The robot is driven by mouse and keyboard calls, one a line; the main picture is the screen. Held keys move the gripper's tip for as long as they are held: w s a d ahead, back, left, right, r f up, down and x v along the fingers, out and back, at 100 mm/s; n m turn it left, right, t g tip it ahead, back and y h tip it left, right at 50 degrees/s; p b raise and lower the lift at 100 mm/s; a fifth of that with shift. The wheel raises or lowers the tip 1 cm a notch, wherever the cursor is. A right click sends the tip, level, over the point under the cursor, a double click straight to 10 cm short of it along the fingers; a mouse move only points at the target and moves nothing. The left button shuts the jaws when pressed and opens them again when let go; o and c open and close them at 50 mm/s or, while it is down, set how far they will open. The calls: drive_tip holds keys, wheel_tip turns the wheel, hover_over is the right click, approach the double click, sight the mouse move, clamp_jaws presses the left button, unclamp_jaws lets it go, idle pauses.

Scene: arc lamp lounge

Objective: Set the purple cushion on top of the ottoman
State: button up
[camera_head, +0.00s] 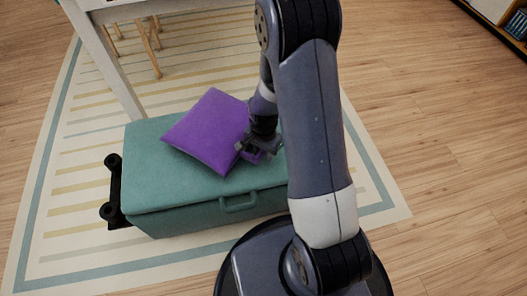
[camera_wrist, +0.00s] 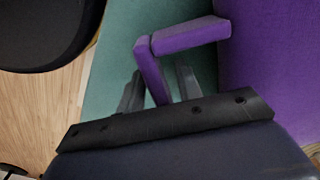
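The purple cushion (camera_head: 208,128) lies on top of the teal ottoman (camera_head: 145,178), turned at an angle to its edges. In the wrist view the cushion (camera_wrist: 275,70) fills the right side, and its bent purple strap handle (camera_wrist: 190,36) reaches out over the teal ottoman top (camera_wrist: 115,60). My gripper (camera_head: 250,149) is at the cushion's right corner, by the handle. In the wrist view my gripper (camera_wrist: 160,75) has its fingers apart, one on each side of a leg of the handle, with gaps showing. The cushion's underside is hidden.
The ottoman has a front handle (camera_head: 240,202) and black fittings (camera_head: 113,190) on its left side. A white table leg (camera_head: 105,60) stands close behind at left. A striped rug (camera_head: 75,215) lies underneath. Wooden floor is clear to the right.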

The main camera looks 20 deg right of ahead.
wheel_tip(320, 180, up, 12)
drive_tip(key=p, duration=0.4)
drive_tip(key=shift+r+p, duration=0.2)
drive_tip(key=shift+p, duration=0.1)
drive_tip(key=shift+f, duration=0.1)
drive_tip(key=shift+f+b, duration=1.5)
drive_tip(key=shift+f, duration=2.7)
